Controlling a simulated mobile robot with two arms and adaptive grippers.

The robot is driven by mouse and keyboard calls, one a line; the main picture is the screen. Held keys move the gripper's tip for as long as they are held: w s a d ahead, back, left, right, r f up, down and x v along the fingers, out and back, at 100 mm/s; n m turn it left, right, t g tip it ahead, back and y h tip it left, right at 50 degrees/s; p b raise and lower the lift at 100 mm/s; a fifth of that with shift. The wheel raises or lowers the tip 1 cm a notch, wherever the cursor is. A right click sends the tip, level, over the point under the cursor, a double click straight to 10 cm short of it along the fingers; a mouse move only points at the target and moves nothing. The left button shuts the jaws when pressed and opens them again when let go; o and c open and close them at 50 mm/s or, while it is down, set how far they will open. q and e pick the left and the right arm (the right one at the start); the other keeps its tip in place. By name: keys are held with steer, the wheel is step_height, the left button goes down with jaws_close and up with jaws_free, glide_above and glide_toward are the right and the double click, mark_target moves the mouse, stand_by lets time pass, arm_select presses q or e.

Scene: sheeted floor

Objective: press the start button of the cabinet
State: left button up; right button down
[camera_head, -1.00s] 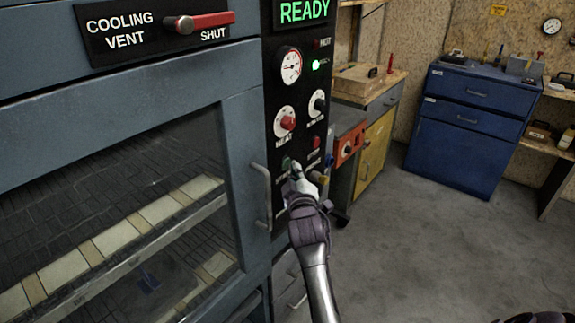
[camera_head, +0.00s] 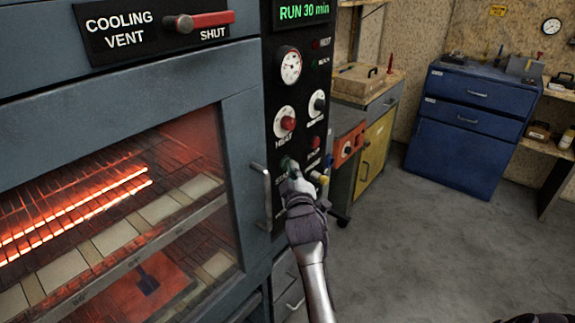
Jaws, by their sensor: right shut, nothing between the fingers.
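The grey-blue cabinet (camera_head: 243,120) fills the left side, with a black control panel (camera_head: 270,105) on its right. Its display (camera_head: 302,11) reads "RUN 30 min". The green start button (camera_head: 284,163) is low on the panel, partly hidden by my right gripper (camera_head: 292,174). That gripper is shut and empty, with its fingertips at the button; I cannot tell whether they touch it. Red heating bars (camera_head: 75,214) glow behind the cabinet's glass door. My left gripper is not in view.
A cooling vent lever (camera_head: 205,20) points to SHUT. A door handle (camera_head: 262,195) juts out left of my right gripper. Knobs (camera_head: 287,123) and a red button (camera_head: 315,142) sit above it. A blue drawer cabinet (camera_head: 470,125) stands at the back right; the floor (camera_head: 430,245) between is clear.

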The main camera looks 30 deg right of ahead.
steer(key=shift+s+d+p, duration=0.25)
steer(key=shift+s+p, duration=0.3)
steer(key=shift+s, duration=0.15)
steer(key=s+p, duration=0.1)
steer(key=s+d+p, duration=0.1)
steer(key=s, duration=0.1)
steer(key=s+d+p, duration=0.1)
steer(key=shift+s, duration=0.35)
stand_by(0.5)
